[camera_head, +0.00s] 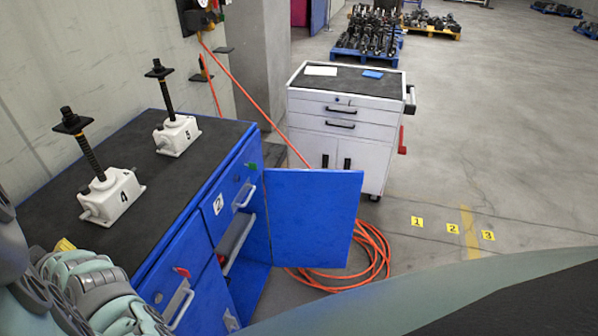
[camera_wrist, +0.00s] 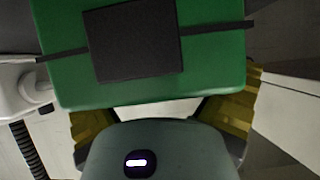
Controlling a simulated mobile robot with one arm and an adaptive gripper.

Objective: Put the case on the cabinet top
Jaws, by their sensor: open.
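A green case (camera_wrist: 215,70) with a dark square pad and a dark strap fills the top of the wrist view. My gripper (camera_wrist: 165,112) has its yellow fingers apart, one on each side at the case's near edge; I cannot tell whether they touch it. The case is not seen in the head view. The blue cabinet's dark top (camera_head: 165,185) is at the left in the head view. What the case rests on is hidden.
Two white screw jacks, marked 4 (camera_head: 112,197) and 5 (camera_head: 177,135), stand upright on the cabinet top. A white jack (camera_wrist: 25,90) shows left of the case. The cabinet's blue door (camera_head: 312,215) hangs open. A white tool trolley (camera_head: 345,120) and a coiled orange hose (camera_head: 372,250) are beyond.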

